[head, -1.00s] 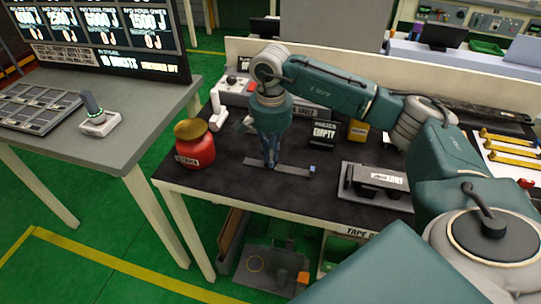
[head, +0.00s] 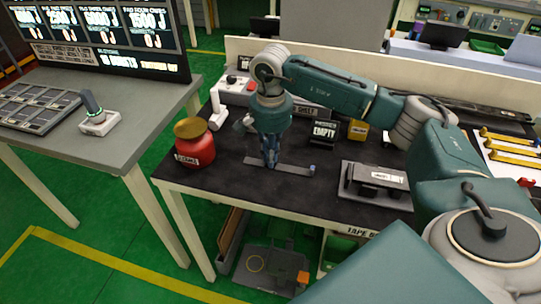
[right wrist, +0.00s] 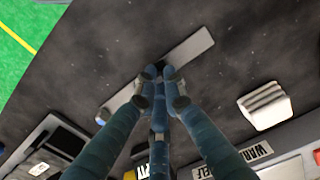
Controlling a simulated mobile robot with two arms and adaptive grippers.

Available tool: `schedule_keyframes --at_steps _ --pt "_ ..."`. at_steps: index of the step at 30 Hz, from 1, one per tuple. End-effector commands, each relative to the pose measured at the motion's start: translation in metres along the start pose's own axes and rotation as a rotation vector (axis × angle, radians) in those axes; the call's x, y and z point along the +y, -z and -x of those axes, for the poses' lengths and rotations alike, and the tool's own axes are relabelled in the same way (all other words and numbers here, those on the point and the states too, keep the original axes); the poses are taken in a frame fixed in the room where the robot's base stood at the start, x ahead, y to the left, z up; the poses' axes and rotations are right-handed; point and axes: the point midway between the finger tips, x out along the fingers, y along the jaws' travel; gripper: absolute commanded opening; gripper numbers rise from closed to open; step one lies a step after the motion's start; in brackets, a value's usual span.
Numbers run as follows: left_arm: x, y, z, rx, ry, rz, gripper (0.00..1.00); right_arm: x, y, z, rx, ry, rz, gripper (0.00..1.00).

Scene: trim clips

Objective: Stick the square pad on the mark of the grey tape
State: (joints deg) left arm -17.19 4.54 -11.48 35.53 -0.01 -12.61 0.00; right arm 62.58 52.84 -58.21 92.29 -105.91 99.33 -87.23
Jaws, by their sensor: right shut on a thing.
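The grey tape (head: 294,169) lies as a flat strip on the black tabletop, and it also shows in the right wrist view (right wrist: 193,48). My right gripper (head: 271,166) points down onto the middle of the strip. In the right wrist view its fingers (right wrist: 160,73) are closed together over the strip. A small dark patch shows between the fingertips, which I take to be the square pad; the fingers hide most of it. The mark is not visible. A small bluish piece (head: 312,168) sits at the strip's right end. My left gripper is out of view.
A red jar (head: 195,148) stands at the table's left front corner. A dark device on a grey plate (head: 352,190) lies to the right. The tabletop in front of the strip is clear.

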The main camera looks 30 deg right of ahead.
Motion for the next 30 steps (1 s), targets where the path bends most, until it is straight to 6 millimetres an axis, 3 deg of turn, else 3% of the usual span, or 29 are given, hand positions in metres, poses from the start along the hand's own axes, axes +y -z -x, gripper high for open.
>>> schedule_keyframes --at_steps 4,5,6,8,20,23,30 --pt "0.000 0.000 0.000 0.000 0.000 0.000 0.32 0.000 0.000 -0.001 -0.001 -0.002 0.000 0.00" --pt "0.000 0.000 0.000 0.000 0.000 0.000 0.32 0.001 0.000 -0.001 -0.001 -0.002 0.000 0.15" --pt "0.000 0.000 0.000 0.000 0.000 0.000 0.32 0.001 0.000 -0.001 -0.001 -0.002 0.000 0.23" --pt "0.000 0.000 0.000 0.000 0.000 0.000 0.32 0.001 0.000 -0.001 -0.001 -0.002 0.000 0.31" --pt "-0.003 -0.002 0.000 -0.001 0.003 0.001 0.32 0.000 0.000 0.004 0.000 -0.001 0.000 0.31" --pt "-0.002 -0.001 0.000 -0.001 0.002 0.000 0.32 -0.001 0.000 0.018 0.001 0.002 0.000 0.31" --pt "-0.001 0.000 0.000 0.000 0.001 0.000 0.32 -0.001 0.000 0.069 0.002 0.003 0.000 0.31"
